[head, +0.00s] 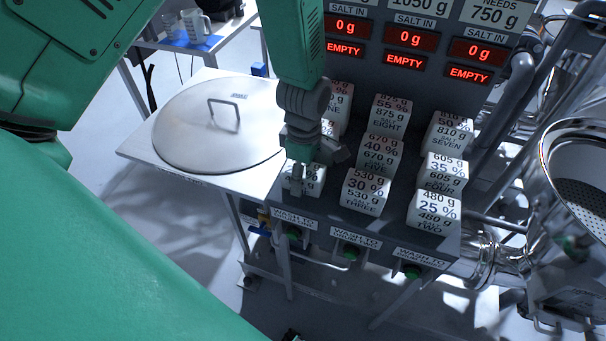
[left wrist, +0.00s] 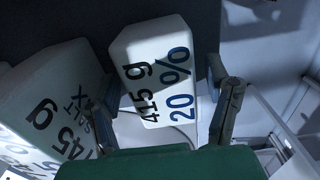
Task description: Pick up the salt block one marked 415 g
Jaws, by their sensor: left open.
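The salt block one (left wrist: 155,72) is a white block marked 415 g and 20 % in the left wrist view. In the head view the same block (head: 316,184) stands at the front left of the block rows, mostly hidden behind my left gripper (head: 312,172). In the left wrist view my left gripper (left wrist: 165,105) is open, with one finger to each side of the block. I cannot tell whether a finger touches it. My right gripper is not in view.
Block six (left wrist: 45,100), marked 745 g, stands close beside it. Block three (head: 366,191), marked 530 g, is to the right, with several more blocks behind. A round metal lid (head: 220,125) lies on the table at left. Wash buttons (head: 350,252) line the front.

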